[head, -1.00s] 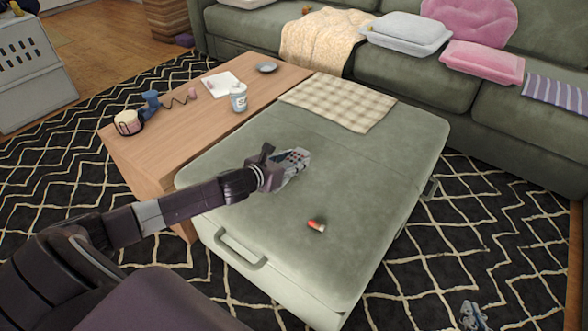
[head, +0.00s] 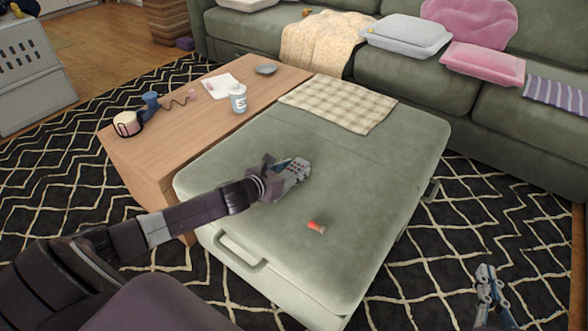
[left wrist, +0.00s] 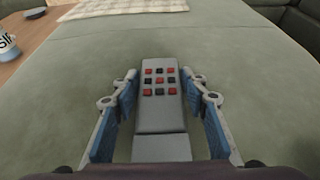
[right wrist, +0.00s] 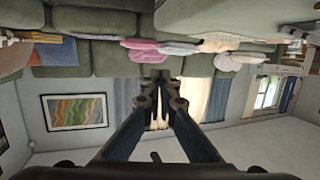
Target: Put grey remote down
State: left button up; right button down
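The grey remote (left wrist: 160,112), with red and black buttons, lies between the fingers of my left gripper (left wrist: 159,74) in the left wrist view. Narrow gaps show between the remote and both fingers, so the gripper looks open around it. In the head view the remote (head: 296,168) shows at the tip of my left gripper (head: 288,174), low over the green ottoman (head: 350,210). Whether the remote rests fully on the cushion is hard to tell. My right gripper (head: 487,272) is over the rug at the lower right; its fingertips (right wrist: 160,80) look together and empty.
A small red and white item (head: 316,227) lies on the ottoman near the left gripper. A checkered cloth (head: 340,103) covers its far end. The wooden table (head: 165,160) beside it holds a cup (head: 238,99) and a dish (head: 265,69). The ottoman's right half is clear.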

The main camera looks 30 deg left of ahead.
aim_at(283, 174)
pick_arm(q)
jog(key=shift+o, duration=1.1)
jog(key=shift+r, duration=0.1)
jog(key=shift+s+r, duration=0.1)
jog(key=shift+s, duration=0.05)
jog(key=p+v, duration=0.2)
jog(key=v, duration=0.3)
jog(key=shift+s+r, duration=0.1)
jog(key=shift+s, duration=0.1)
jog(key=p+v, duration=0.1)
jog(key=v, duration=0.4)
jog(key=shift+s+a+r, duration=0.1)
jog(key=shift+s, duration=0.2)
jog(key=shift+s+r, duration=0.1)
jog(key=shift+s, duration=0.2)
pick_arm(e)
jog(key=s+d+f+g+h, duration=0.2)
jog(key=s+d+f+g, duration=0.3)
jog(key=s+f+g, duration=0.4)
jog(key=shift+s+f+h, duration=0.4)
jog(key=shift+s+f, duration=1.65)
jog(key=shift+f, duration=0.2)
jog(key=shift+s, duration=0.1)
